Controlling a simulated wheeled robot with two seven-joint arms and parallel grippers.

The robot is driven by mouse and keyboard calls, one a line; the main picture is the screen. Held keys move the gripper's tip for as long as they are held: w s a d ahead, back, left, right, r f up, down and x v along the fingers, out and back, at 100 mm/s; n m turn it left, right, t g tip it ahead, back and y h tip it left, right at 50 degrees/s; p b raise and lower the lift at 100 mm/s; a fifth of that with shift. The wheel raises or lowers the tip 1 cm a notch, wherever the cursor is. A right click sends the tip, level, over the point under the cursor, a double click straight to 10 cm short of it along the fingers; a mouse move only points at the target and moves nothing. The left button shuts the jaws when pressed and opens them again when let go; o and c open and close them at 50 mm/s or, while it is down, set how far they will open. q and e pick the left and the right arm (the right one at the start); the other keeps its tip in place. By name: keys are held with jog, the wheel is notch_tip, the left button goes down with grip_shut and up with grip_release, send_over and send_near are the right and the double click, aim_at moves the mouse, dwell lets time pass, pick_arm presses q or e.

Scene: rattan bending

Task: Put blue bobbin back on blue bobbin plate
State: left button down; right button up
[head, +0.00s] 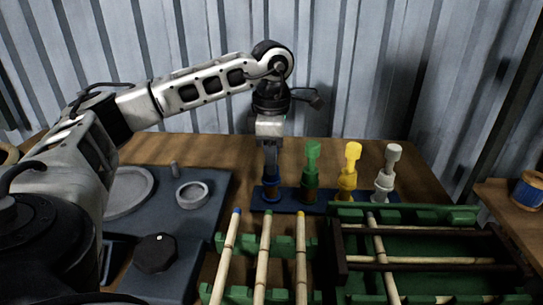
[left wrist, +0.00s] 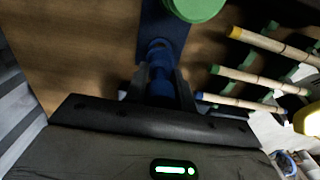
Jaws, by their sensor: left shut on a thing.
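My left gripper (head: 270,150) reaches down from above and is shut on the blue bobbin (head: 271,184) at the left end of a dark blue rack (head: 288,207). In the left wrist view the blue bobbin (left wrist: 160,85) stands between the fingers of the left gripper (left wrist: 161,80), over the dark blue strip (left wrist: 168,28). The bobbin looks upright at the rack's left position; I cannot tell whether it touches the plate. The fingers hide part of it. My right gripper is not in view.
Green (head: 311,165), yellow (head: 350,170) and white (head: 387,172) bobbins stand close on the right along the rack. Green racks hold rattan sticks (head: 264,255) in front. A dark board with a grey ring (head: 192,194) lies to the left. Corrugated wall behind.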

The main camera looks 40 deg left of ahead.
pick_arm(q)
jog(key=c, duration=1.6)
grip_release()
jog(key=shift+f, duration=0.15)
jog(key=o, duration=0.4)
jog(key=shift+o, duration=0.2)
jog(key=shift+r, duration=0.3)
notch_tip(320, 180, up, 11)
jog(key=p, duration=0.3)
jog(key=shift+r+p, duration=0.3)
jog(key=shift+r, duration=0.1)
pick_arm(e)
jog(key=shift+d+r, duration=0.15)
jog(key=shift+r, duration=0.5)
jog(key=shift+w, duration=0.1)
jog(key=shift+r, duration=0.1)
